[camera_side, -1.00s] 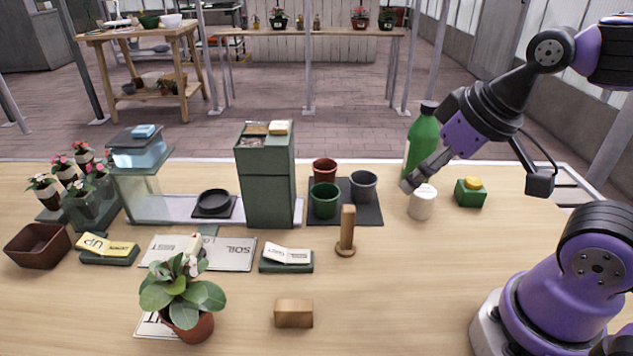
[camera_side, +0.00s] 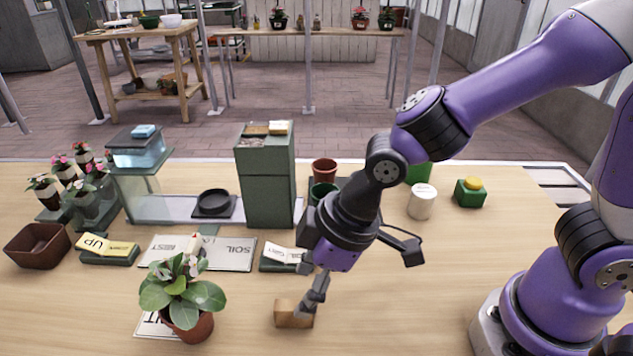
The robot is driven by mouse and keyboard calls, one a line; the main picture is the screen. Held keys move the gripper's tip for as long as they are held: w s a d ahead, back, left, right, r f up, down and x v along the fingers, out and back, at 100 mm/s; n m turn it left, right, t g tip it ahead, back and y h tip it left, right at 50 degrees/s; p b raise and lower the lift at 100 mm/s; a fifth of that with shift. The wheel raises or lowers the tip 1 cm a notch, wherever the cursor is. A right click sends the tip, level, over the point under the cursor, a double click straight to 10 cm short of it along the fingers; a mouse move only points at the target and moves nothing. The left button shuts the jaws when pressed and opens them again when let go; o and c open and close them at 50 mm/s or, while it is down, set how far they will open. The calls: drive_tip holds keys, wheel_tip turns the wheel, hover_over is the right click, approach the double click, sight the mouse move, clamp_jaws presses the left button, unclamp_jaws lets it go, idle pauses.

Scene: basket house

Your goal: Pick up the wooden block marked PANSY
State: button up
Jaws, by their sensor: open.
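A small wooden block (camera_side: 288,315) lies on the table near the front, right of the potted plant. No marking can be read on its visible faces. My gripper (camera_side: 310,311) points down at the block's right end. One finger overlaps that end in the picture; whether it touches the block cannot be told. The jaws are open, and the far finger is mostly hidden.
A flowering potted plant (camera_side: 183,293) stands close left of the block. Behind are a sign stand (camera_side: 279,259), a tall green box (camera_side: 268,178) and a white cup (camera_side: 421,202). The table right of the block is clear up to my base.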

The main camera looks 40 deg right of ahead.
sight(294, 305)
drive_tip(key=shift+x, duration=3.05)
drive_tip(key=shift+d, duration=0.2)
drive_tip(key=c, duration=1)
